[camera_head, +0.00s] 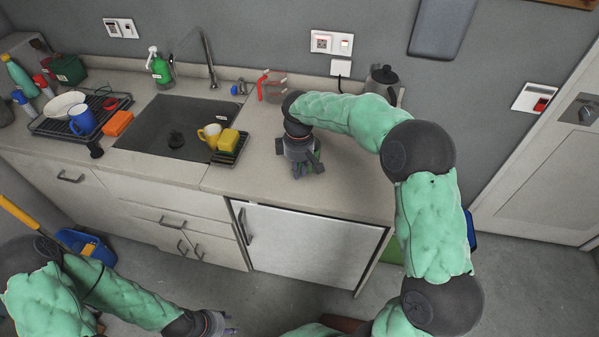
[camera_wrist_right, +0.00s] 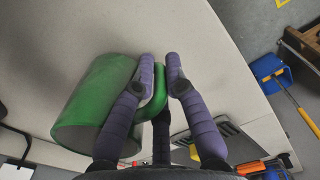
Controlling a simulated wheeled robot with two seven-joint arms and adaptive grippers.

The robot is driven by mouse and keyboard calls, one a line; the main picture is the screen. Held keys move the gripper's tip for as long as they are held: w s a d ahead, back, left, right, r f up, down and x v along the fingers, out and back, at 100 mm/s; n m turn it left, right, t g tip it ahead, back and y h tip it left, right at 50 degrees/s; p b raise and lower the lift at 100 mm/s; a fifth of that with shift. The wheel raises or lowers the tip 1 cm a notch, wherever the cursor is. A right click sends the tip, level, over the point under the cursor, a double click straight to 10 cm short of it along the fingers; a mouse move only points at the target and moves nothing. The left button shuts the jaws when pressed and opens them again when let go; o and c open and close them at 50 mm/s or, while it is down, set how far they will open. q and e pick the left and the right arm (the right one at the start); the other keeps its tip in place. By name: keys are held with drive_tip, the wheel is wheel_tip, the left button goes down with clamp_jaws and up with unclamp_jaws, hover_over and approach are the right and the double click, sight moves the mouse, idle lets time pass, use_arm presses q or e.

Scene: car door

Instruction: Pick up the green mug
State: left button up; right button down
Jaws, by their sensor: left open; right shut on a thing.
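The green mug (camera_wrist_right: 92,105) shows at the left of the right wrist view, its handle reaching between my purple fingers. My right gripper (camera_wrist_right: 162,72) is shut on the mug's handle, with the mug body beside the left finger. In the head view my right gripper (camera_head: 303,167) points down over the counter, right of the sink, and hides most of the mug. I cannot tell whether the mug touches the counter. My left gripper (camera_head: 229,328) is open and empty, low at the bottom of the head view, in front of the cabinets.
The counter (camera_head: 350,185) is clear around the right gripper. A yellow mug (camera_head: 209,135) and yellow sponge (camera_head: 229,141) stand left of it by the sink (camera_head: 165,108). A red-handled glass jug (camera_head: 272,86) and a kettle (camera_head: 382,80) are at the back. A dish rack (camera_head: 60,125) stands left.

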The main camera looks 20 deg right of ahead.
drive_tip(key=s+a+r+p, duration=0.1)
drive_tip(key=a+r+p, duration=0.2)
drive_tip(key=a+r, duration=0.7)
drive_tip(key=a, duration=0.4)
drive_tip(key=shift+p, duration=0.35)
drive_tip(key=shift+s+r, duration=0.1)
